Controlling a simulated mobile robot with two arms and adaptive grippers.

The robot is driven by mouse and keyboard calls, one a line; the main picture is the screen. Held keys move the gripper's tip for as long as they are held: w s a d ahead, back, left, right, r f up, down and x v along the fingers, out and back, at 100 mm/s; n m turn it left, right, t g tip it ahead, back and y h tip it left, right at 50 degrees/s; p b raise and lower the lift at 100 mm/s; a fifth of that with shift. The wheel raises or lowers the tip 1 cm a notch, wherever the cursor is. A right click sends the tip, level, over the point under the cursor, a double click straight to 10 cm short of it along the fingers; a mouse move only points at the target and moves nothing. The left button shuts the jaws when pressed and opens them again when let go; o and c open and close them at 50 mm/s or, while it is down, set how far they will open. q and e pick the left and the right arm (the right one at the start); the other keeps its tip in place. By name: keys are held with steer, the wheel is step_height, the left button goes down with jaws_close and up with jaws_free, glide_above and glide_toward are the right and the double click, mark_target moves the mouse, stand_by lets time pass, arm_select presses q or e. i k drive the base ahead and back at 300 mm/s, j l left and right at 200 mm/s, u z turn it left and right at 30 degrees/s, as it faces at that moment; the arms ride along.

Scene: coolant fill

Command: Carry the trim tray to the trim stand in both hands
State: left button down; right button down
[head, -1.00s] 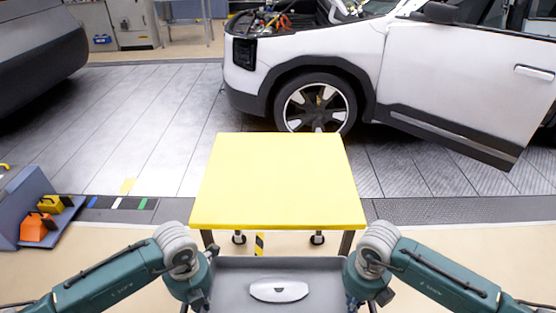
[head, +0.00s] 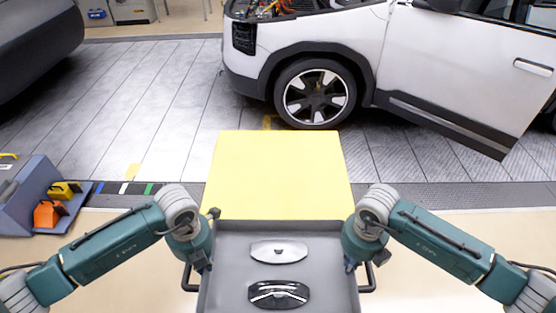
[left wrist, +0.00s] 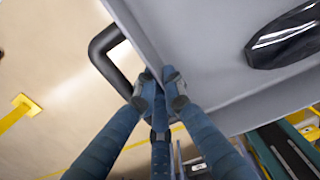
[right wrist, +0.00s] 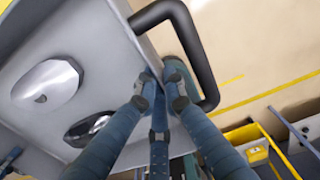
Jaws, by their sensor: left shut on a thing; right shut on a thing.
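The grey trim tray (head: 228,287) is held level-looking in front of me. A silver trim piece (head: 279,252) and a glossy black one (head: 279,295) lie in it. My left gripper (head: 205,262) is shut on the tray's left wall beside a black handle; its fingers show in the left wrist view (left wrist: 160,88). My right gripper (head: 350,262) is shut on the right wall; its fingers show beside the handle in the right wrist view (right wrist: 160,88). The yellow-topped stand (head: 278,172) is straight ahead. The tray's far edge hides the stand's near edge and legs.
A white car (head: 440,65) with an open door stands beyond the stand. A blue-grey rack (head: 28,200) with orange and yellow items is on the floor at left. A dark car body (head: 35,45) is at far left. The yellow top looks bare.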

mark_target(278, 178)
steer(key=i, duration=1.25)
